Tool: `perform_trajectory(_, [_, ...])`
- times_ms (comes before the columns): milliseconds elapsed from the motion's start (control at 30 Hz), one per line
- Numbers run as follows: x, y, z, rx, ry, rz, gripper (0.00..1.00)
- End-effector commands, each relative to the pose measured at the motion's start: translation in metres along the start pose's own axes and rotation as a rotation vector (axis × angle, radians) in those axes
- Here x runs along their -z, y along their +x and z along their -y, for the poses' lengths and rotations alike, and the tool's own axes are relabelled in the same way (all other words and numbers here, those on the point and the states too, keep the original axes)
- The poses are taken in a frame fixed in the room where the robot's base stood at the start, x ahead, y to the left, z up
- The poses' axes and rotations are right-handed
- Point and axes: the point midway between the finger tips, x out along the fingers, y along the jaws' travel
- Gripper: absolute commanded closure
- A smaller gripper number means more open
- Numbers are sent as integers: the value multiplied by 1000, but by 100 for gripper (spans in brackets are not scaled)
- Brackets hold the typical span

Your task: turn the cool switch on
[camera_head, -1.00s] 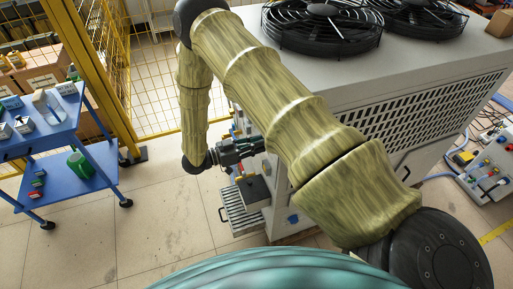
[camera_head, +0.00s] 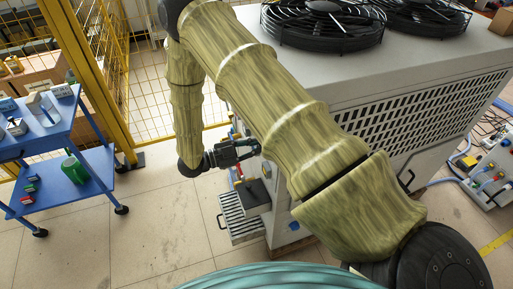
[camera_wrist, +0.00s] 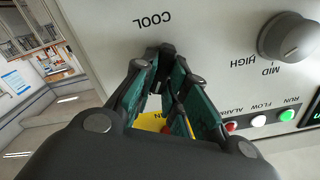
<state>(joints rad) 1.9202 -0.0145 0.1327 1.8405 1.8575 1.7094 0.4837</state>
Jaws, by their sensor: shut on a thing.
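The cool switch (camera_wrist: 162,52) is a small dark part on the light grey panel, below the upside-down label COOL, in the wrist view. My gripper (camera_wrist: 166,68) has its fingertips closed around it. The fingers hide most of the switch, so its position cannot be read. In the head view my gripper (camera_head: 250,148) is at the left end face of the big grey machine (camera_head: 300,75), and the switch cannot be made out there.
Right of the switch in the wrist view are a grey knob (camera_wrist: 288,37) marked HIGH and MID and a green RUN light (camera_wrist: 287,115). A yellow part (camera_wrist: 152,121) shows between my fingers. A blue trolley (camera_head: 92,165) and yellow fence (camera_head: 107,80) stand left; floor between is clear.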

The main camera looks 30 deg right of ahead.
Motion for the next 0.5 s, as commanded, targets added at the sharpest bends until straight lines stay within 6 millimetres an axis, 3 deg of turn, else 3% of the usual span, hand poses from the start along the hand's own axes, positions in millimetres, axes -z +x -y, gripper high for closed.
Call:
perform_trajectory(433, [0,0,0,0,12,1,100])
perform_trajectory(467, [0,0,0,0,12,1,84])
perform_trajectory(500, [0,0,0,0,12,1,77])
